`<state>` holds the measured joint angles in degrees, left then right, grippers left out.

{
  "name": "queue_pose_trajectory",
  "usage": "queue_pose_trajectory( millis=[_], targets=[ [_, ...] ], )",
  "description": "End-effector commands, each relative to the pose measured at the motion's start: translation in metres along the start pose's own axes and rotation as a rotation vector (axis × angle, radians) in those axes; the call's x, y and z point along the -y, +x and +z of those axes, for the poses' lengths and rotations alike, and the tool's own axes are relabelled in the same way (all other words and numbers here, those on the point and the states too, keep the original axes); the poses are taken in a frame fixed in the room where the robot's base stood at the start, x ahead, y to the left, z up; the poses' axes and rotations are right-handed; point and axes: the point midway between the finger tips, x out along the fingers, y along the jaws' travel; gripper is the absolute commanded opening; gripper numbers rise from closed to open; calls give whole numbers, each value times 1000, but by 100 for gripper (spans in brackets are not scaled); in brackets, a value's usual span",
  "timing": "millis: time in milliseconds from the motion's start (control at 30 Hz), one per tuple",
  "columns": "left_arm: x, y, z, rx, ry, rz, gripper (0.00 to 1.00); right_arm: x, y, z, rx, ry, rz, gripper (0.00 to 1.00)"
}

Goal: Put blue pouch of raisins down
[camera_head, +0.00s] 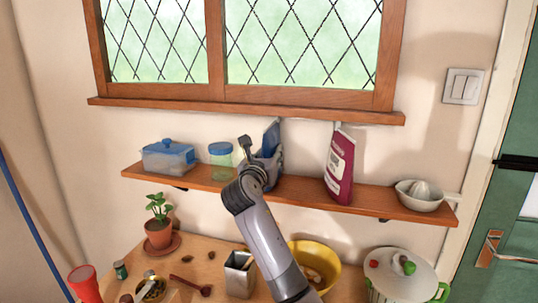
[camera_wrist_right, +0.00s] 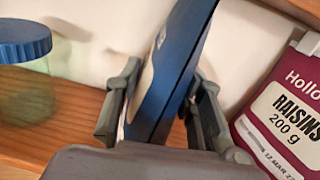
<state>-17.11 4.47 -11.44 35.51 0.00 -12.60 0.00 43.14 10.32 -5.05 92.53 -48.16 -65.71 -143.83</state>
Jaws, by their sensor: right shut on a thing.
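The blue pouch of raisins (camera_head: 271,138) is upright at the wooden shelf (camera_head: 300,190), between a jar and a maroon bag. My right gripper (camera_head: 264,160) is shut on it. In the right wrist view the blue pouch (camera_wrist_right: 172,75) stands edge-on, slightly tilted, between the two fingers of the right gripper (camera_wrist_right: 155,115). Its lower edge is hidden by the gripper, so I cannot tell whether it touches the shelf. My left gripper is not in view.
A jar with a blue lid (camera_head: 221,160) and a blue-lidded box (camera_head: 168,157) stand left on the shelf. The maroon raisins bag (camera_head: 340,165) and a white juicer (camera_head: 420,195) stand right. Below are a yellow bowl (camera_head: 328,262), a grey container (camera_head: 240,275) and a potted plant (camera_head: 159,225).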

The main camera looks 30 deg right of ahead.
Motion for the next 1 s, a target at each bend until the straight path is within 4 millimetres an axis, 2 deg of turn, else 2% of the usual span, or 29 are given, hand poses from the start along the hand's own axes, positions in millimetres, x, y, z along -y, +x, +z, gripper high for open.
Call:
queue_pose_trajectory(
  millis=[300,333,667,1000],
  targets=[
    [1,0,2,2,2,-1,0,0,0,-6,2,-2,-1,0],
    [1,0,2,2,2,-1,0,0,0,-6,3,-1,-1,36],
    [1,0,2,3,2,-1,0,0,0,-6,1,-1,0,58],
    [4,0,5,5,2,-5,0,-1,-2,-8,-1,-1,1,59]
  ],
)
